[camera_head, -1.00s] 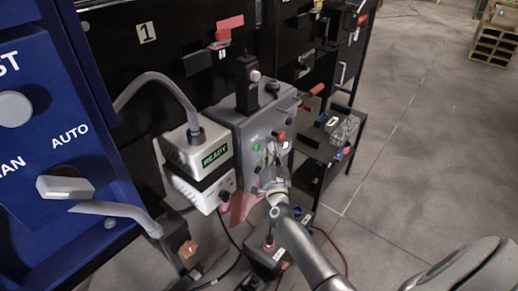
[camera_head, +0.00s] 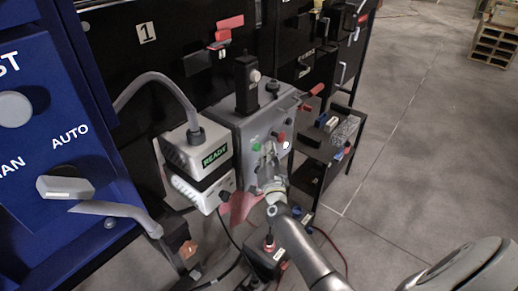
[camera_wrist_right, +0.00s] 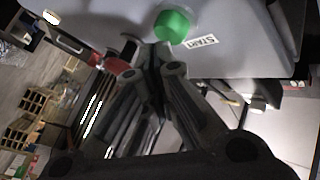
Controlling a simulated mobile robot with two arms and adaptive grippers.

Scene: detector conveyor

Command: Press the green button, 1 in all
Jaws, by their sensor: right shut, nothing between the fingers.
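The green button (camera_head: 256,147) is on the front face of a grey control box (camera_head: 246,172) in the head view. In the right wrist view the green button (camera_wrist_right: 172,26) shows large at the top, with a "START" label beside it. My right gripper (camera_head: 268,150) is shut and empty. Its fingertips (camera_wrist_right: 156,62) are close to the green button and just below it in the wrist view. Whether they touch the box face I cannot tell. My left gripper is not in view.
A red button (camera_head: 282,136) is on the same box. A white unit with a "READY" display (camera_head: 214,155) stands to its left. A blue panel (camera_head: 60,130) with a knob fills the far left. Open floor (camera_head: 430,130) lies to the right.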

